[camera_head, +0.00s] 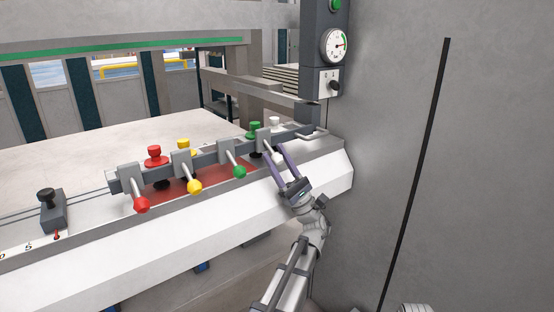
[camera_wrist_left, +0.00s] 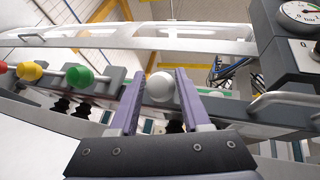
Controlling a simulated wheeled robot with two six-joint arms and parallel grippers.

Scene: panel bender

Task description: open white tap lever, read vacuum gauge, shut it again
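The white tap lever ends in a white ball (camera_wrist_left: 160,86), seen in the left wrist view between the two purple fingers of my left gripper (camera_wrist_left: 156,82). The fingers stand open on either side of the ball, with a small gap showing at each side. In the head view my left gripper (camera_head: 276,152) reaches up to this rightmost tap (camera_head: 263,139), and its fingers hide part of the lever. The round vacuum gauge (camera_head: 337,45) is on the grey column, white with a green arc at its right; it is cut off in the left wrist view (camera_wrist_left: 301,12). My right gripper is not in view.
Red (camera_head: 141,204), yellow (camera_head: 194,187) and green (camera_head: 240,172) levers stand in a row left of the white one. A large grey panel (camera_head: 480,150) fills the right side.

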